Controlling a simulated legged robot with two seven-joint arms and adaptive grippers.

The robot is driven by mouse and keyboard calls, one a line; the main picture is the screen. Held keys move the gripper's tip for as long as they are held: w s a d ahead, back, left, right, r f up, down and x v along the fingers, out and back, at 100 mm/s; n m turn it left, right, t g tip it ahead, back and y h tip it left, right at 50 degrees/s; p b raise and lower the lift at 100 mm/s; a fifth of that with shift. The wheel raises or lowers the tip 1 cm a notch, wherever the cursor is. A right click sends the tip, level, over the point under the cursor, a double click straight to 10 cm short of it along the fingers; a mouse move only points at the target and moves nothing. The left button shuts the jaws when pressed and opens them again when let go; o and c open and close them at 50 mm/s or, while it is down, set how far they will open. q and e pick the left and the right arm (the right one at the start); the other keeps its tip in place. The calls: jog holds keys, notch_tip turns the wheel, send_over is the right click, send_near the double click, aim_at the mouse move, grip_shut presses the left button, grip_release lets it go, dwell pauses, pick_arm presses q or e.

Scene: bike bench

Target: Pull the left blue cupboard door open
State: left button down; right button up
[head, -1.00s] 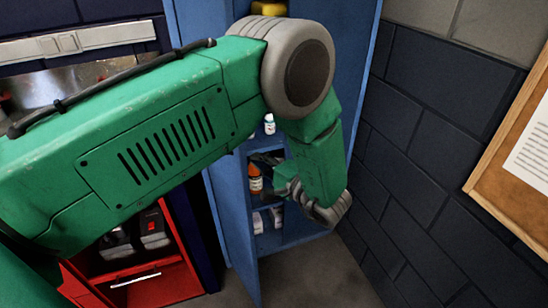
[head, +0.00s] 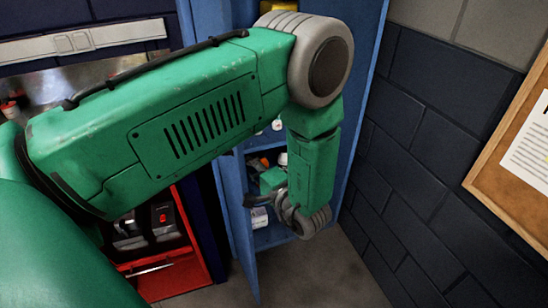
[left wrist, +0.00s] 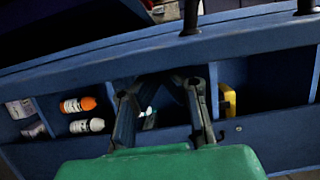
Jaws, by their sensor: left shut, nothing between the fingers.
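The left blue cupboard door (head: 240,228) stands swung outward, showing nearly edge-on in the head view. The shelves behind it are exposed. In the left wrist view the door (left wrist: 245,37) is a blue band across the top, with black handle posts (left wrist: 190,16) on its far side. My left gripper (head: 257,199) is at the opening, between the door and the shelves, its fingers partly hidden by my wrist. In the left wrist view its fingers (left wrist: 164,80) point towards the door's inner side and hold nothing. Whether they touch the door is unclear. My right gripper is out of view.
The blue cupboard (head: 364,85) holds an orange-capped bottle (left wrist: 78,104), a white bottle (left wrist: 87,125) and a yellow item (left wrist: 227,100). A red cabinet (head: 198,235) stands left of the door. A dark brick wall (head: 430,140) is close on the right. Grey floor is clear in front.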

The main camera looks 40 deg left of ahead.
aim_at(219, 153)
pick_arm(q)
jog(key=s+a+p, duration=0.1)
jog(key=s+a, duration=0.2)
jog(key=s, duration=0.3)
jog(key=shift+p, duration=0.35)
